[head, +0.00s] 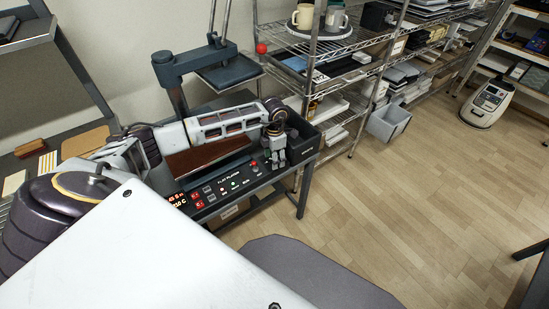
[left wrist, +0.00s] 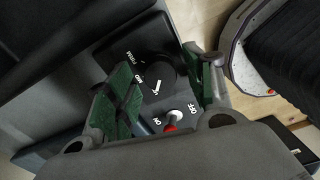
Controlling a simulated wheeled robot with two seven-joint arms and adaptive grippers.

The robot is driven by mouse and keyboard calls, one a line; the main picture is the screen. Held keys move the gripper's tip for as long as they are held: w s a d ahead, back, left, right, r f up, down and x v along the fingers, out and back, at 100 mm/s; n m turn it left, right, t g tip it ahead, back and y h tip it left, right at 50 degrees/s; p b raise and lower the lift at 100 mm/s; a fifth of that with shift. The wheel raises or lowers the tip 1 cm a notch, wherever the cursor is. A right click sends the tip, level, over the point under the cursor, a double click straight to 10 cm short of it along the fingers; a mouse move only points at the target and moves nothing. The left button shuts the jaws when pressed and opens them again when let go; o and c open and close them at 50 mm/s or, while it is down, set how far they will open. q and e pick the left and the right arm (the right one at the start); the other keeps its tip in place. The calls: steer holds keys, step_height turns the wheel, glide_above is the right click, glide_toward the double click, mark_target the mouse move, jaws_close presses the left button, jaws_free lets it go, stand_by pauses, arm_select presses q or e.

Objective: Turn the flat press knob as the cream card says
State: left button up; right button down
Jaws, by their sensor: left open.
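The flat press control panel (head: 235,185) runs along the front of the press (head: 200,158), with small lit red displays. In the left wrist view a round black knob (left wrist: 163,74) carries a white pointer mark on its lower left side. In the head view my left gripper (head: 275,162) points down at the panel's right end and hides the knob. I cannot identify the cream card or read it.
A red-tipped toggle switch (left wrist: 170,122) marked ON and OFF sits close to the knob. A black bin (head: 304,138) stands at the table's right end. Wire shelves (head: 320,40) with two mugs are behind. Pale cards (head: 14,183) lie at left. Open floor (head: 420,190) is at right.

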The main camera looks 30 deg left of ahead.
arm_select(q)
step_height(320, 180, up, 12)
steer(key=shift+f, duration=0.15)
stand_by(0.5)
stand_by(0.5)
